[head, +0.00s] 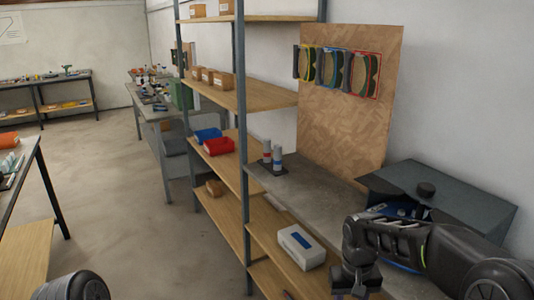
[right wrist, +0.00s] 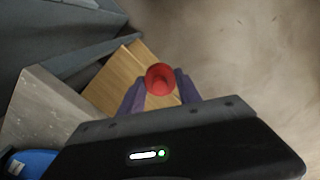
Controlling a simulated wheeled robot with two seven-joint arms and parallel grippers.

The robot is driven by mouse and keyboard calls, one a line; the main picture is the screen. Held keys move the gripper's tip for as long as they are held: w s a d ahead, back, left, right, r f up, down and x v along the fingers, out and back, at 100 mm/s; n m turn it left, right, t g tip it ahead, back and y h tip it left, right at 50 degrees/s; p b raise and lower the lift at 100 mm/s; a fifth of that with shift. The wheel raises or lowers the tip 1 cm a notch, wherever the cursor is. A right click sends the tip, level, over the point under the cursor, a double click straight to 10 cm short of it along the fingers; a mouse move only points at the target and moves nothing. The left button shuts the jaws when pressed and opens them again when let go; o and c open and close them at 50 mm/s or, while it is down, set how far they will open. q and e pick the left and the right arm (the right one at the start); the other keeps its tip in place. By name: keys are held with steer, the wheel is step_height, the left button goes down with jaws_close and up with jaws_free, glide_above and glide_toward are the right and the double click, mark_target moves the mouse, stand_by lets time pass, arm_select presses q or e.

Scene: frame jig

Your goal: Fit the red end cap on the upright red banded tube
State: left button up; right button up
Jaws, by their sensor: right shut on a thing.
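The red end cap (right wrist: 160,79) is between the purple fingers of my right gripper (right wrist: 159,88) in the right wrist view. The gripper is shut on it, and its round red face shows. In the head view my right gripper (head: 356,282) is at the lower right, in front of the shelving, and the cap cannot be made out there. The upright red banded tube (head: 266,152) stands on a dark base on the grey bench, well away from the gripper. A blue banded tube (head: 277,158) stands beside it. My left gripper is not in view.
A shelf post (head: 241,130) rises just left of the tubes. A dark grey box (head: 450,190) stands on the bench at right. A white box (head: 301,247) lies on the lower wooden shelf. A red bin (head: 218,146) sits on a shelf. Floor at left is clear.

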steer(key=shift+f, duration=0.1)
steer(key=s+f, duration=0.4)
steer(key=f, duration=1)
steer(key=shift+f, duration=0.4)
